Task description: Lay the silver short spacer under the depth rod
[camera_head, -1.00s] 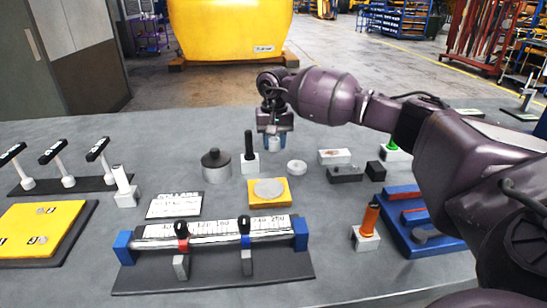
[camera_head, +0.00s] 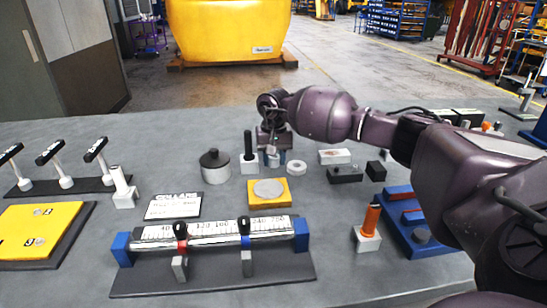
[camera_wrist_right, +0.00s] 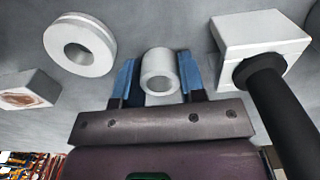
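A short, hollow, light-grey cylinder, seemingly the silver short spacer (camera_wrist_right: 160,72), is between the blue fingers of my right gripper (camera_wrist_right: 158,80). My right gripper (camera_head: 272,158) shows in the head view low over the table, just right of a black upright rod (camera_head: 248,145) in a white block. That rod and block (camera_wrist_right: 262,38) are at the right in the wrist view. No label marks a depth rod, so I cannot tell surely whether this is it. Whether the spacer touches the table is unclear. My left gripper is out of view.
A pale ring (camera_head: 296,168) lies close right of the gripper. A grey knobbed cylinder (camera_head: 215,170) stands to the left. A yellow plate with a disc (camera_head: 256,203) and a scale with sliders (camera_head: 210,270) are nearer. A white block (camera_head: 334,156) and dark blocks are right.

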